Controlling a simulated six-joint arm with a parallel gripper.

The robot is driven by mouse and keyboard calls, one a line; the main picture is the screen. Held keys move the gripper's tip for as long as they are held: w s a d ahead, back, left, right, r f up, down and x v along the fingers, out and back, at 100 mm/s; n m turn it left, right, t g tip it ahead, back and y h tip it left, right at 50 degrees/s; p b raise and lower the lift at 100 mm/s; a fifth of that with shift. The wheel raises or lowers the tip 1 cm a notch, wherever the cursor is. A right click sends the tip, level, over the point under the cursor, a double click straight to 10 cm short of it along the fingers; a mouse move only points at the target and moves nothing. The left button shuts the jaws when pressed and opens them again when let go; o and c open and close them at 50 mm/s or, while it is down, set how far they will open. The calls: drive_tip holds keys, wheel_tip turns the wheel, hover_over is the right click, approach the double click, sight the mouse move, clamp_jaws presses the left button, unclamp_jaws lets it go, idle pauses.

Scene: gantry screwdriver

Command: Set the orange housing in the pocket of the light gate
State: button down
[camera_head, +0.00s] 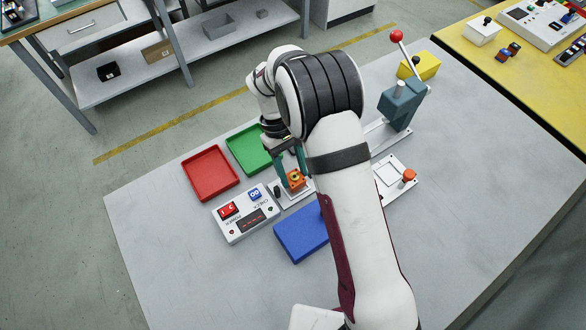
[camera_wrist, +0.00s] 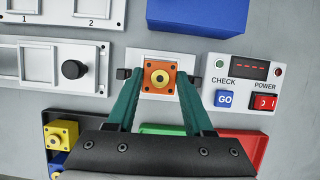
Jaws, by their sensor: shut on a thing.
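My gripper (camera_wrist: 158,88) is shut on the orange housing (camera_wrist: 158,77), with one green finger on each side of it. The housing is a square block with a yellow round boss and a dark centre. It also shows in the head view (camera_head: 295,179) at my fingertips. The light gate (camera_wrist: 150,56) is a white plate with a small black block at each side, and the housing is over it between those blocks. The gate also shows in the head view (camera_head: 304,187), partly hidden by my arm. The pocket is hidden under the housing, and I cannot tell whether the housing touches its floor.
The check box (camera_wrist: 238,82) with GO and POWER buttons stands close beside the gate. A blue tray (camera_head: 302,235), red tray (camera_head: 210,173) and green tray (camera_head: 247,146) surround the area. A lever press (camera_head: 402,102) stands at the back right. The table's front left is clear.

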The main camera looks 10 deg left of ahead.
sight(293, 174)
drive_tip(key=shift+f, duration=0.6)
idle(0.7)
idle(0.3)
drive_tip(key=shift+c, duration=1)
unclamp_jaws()
drive_tip(key=shift+o, duration=0.3)
drive_tip(key=shift+r, duration=0.1)
drive_tip(key=shift+r, duration=3.95)
